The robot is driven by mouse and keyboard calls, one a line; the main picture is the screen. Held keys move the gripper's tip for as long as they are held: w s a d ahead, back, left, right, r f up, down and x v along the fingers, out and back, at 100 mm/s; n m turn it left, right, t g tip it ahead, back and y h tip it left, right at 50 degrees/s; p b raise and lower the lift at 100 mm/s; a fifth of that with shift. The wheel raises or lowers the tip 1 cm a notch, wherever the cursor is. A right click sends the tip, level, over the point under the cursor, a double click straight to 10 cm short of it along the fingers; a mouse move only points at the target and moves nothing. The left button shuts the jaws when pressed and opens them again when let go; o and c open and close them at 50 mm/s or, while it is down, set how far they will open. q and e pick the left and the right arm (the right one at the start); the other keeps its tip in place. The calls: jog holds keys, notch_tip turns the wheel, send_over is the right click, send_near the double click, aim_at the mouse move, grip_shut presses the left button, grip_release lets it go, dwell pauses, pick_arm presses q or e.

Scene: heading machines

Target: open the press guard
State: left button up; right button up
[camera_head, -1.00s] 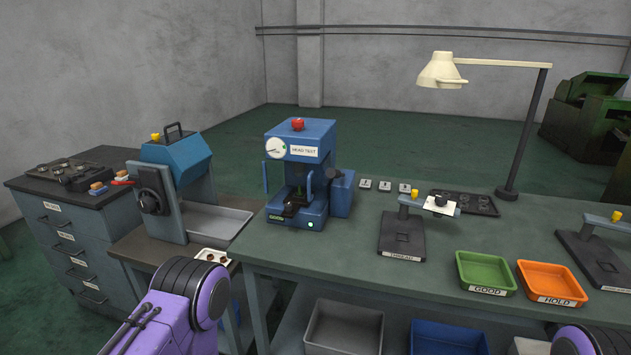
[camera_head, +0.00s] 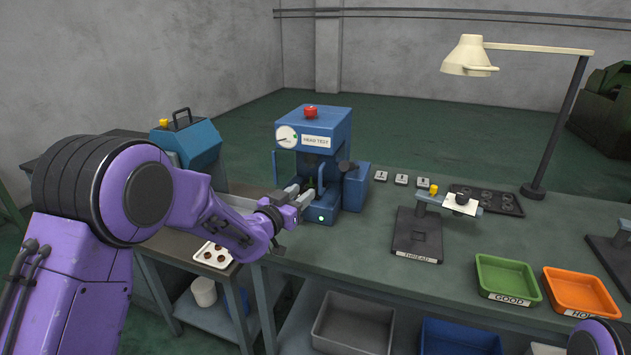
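The blue HEAD TEST press (camera_head: 337,125) stands on the left part of the bench, with a dial and a red knob on top. A thin blue bar shows at its left side and another in front of its opening; I cannot tell clearly which part is the guard. My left gripper (camera_head: 299,193) is at the front left of the press, low before the opening. Its two light fingers look apart, with nothing visible between them. The gripper hides part of the press base; whether it touches the press cannot be told. My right gripper is out of view.
A machine with a blue hood (camera_head: 197,143) stands left of the press, partly behind my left arm. To the right are a THREAD stand (camera_head: 416,235), a lamp (camera_head: 469,56), a green tray (camera_head: 508,295) and an orange tray (camera_head: 580,310). The bench front between is clear.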

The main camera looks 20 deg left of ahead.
pick_arm(q)
jog(key=p+x, duration=0.2)
jog(key=x, duration=0.6)
jog(key=shift+f, duration=0.15)
grip_shut()
